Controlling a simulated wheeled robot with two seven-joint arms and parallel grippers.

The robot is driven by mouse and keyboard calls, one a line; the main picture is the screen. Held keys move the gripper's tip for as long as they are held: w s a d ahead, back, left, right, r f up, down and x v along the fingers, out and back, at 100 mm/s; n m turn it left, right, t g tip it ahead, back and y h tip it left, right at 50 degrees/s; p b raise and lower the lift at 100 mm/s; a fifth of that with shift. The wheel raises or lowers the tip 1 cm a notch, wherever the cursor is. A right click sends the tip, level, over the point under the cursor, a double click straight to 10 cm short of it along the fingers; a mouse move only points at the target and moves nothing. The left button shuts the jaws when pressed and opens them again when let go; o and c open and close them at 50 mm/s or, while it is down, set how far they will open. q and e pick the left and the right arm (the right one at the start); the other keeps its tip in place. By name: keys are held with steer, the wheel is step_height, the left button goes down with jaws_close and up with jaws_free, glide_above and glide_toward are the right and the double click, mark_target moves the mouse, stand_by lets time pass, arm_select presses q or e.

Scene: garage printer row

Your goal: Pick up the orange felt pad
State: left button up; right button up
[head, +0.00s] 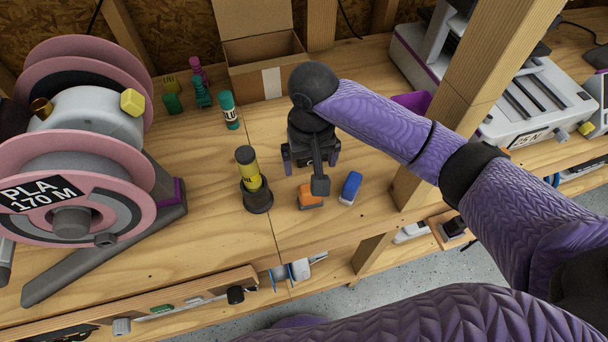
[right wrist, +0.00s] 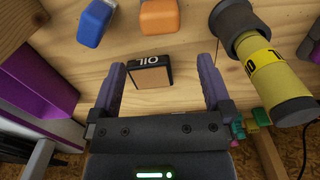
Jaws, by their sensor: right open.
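The orange felt pad (head: 309,197) is a small orange block with a grey edge, lying on the wooden bench toward its front edge. It also shows at the top of the right wrist view (right wrist: 158,18), beyond the fingertips. My right gripper (head: 311,160) is open and points down over the bench, just behind the pad; part of the wrist overlaps the pad in the head view. In the right wrist view the open jaws (right wrist: 160,68) have a small dark box with a tan face and an "OIL" label (right wrist: 150,74) between them, not the pad. My left gripper is not in view.
A blue block (head: 350,188) lies right of the pad. A yellow and black cylinder (head: 250,178) stands left of it. A wooden post (head: 410,185) rises at right. Pink spools (head: 75,185) fill the left, and an open cardboard box (head: 262,60) is behind.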

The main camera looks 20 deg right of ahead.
mark_target(310, 196)
steer(key=f+b, duration=0.1)
steer(key=f, duration=0.2)
steer(key=f+b, duration=0.2)
steer(key=f, duration=0.1)
steer(key=f+b, duration=0.1)
steer(key=f, duration=0.2)
steer(key=shift+s+f, duration=0.35)
steer(key=shift+c, duration=0.3)
steer(key=c, duration=1.2)
